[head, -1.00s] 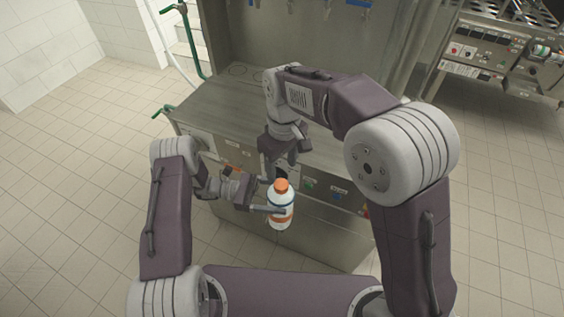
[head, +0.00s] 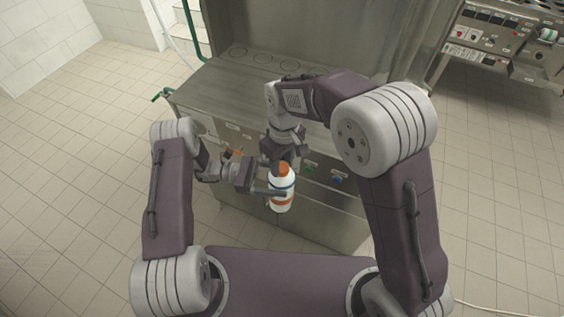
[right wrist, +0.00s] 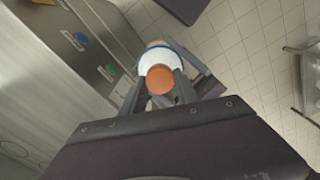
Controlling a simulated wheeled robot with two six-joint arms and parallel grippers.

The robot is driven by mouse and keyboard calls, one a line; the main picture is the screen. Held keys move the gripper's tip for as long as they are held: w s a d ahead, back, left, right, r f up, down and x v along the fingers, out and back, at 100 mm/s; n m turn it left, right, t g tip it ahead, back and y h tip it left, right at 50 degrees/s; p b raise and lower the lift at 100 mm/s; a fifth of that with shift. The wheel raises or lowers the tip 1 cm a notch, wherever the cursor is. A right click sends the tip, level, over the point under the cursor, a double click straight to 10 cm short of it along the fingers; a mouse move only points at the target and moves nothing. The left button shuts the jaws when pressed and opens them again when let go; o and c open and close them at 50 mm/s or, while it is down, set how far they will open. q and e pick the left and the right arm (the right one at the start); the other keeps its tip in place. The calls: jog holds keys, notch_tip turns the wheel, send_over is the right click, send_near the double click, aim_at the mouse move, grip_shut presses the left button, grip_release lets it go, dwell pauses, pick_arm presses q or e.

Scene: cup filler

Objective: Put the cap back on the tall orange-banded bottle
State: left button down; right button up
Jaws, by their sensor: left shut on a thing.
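A white bottle (head: 281,194) with a blue stripe and orange bands hangs upright in front of the counter. Its orange cap (head: 284,169) sits at its top; I cannot tell how firmly it is seated. My left gripper (head: 277,191) is shut on the bottle's body from the left. My right gripper (head: 282,161) points down from above, its fingers around the cap. In the right wrist view the cap (right wrist: 160,79) lies between the right fingers (right wrist: 161,85), with the white bottle (right wrist: 154,56) behind it. Whether the fingers touch the cap is unclear.
The steel counter (head: 215,90) stands just behind the bottle, with round marks on its top and coloured buttons (head: 337,179) on its front. A control panel (head: 490,40) stands at the far right. The tiled floor (head: 500,200) is clear on both sides.

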jog(key=m, duration=0.5)
grip_shut()
jog(key=o, duration=1.3)
grip_release()
jog(key=shift+r, duration=0.15)
notch_tip(320, 180, up, 12)
jog(key=shift+d+f, duration=0.15)
